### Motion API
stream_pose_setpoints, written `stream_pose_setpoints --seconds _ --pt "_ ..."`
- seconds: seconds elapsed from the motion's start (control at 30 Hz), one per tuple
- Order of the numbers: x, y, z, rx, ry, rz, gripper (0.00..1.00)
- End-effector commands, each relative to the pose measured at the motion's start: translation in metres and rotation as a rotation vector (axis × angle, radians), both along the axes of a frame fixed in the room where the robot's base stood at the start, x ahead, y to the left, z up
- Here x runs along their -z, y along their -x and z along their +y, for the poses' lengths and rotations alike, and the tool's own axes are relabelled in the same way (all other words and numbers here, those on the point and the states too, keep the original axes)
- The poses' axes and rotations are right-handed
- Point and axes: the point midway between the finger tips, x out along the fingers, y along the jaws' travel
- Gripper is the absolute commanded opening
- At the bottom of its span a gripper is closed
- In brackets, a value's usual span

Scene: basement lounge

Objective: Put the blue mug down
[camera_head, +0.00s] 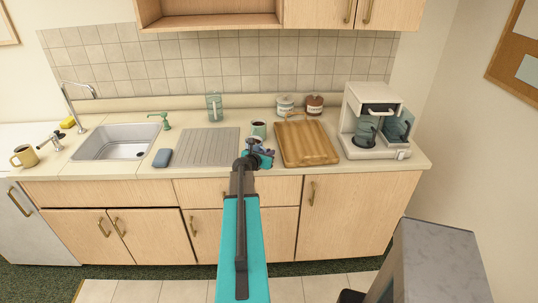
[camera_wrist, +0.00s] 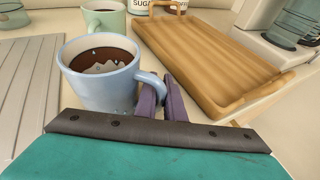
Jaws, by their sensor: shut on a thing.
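The blue mug (camera_wrist: 98,85) is pale blue, upright and holds dark brown liquid in the wrist view. Its handle (camera_wrist: 152,82) points right, toward the wooden board. My gripper (camera_wrist: 163,92) has its two purple fingers shut on the handle. In the head view my gripper (camera_head: 262,152) is over the front of the counter (camera_head: 223,174), between the drainboard and the wooden board. The arm's end hides much of the mug there. I cannot tell whether the mug's base touches the counter.
A pale green mug (camera_head: 259,129) stands just behind. The wooden board (camera_head: 308,146) is on the right, the ribbed drainboard (camera_head: 208,147) on the left. Sugar and coffee canisters (camera_head: 285,104) stand at the back. A coffee maker (camera_head: 375,122) is at far right. A yellow mug (camera_head: 25,156) is far left.

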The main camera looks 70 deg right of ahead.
Motion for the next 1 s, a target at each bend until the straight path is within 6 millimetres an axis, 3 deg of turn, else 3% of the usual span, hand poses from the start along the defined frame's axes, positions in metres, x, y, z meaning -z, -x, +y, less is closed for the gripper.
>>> stream_pose_setpoints --seconds 0.1,0.13,0.23,0.7,1.0 --pt "0.003 0.0 0.0 0.0 0.001 -0.001 0.0" --pt "0.003 0.001 0.0 0.001 0.0 0.0 0.12" --pt "0.003 0.001 0.0 0.001 0.0 0.0 0.27" --pt "-0.002 0.002 0.0 0.002 0.0 0.0 0.27" --pt "-0.008 0.0 0.021 0.002 0.001 0.0 0.27"
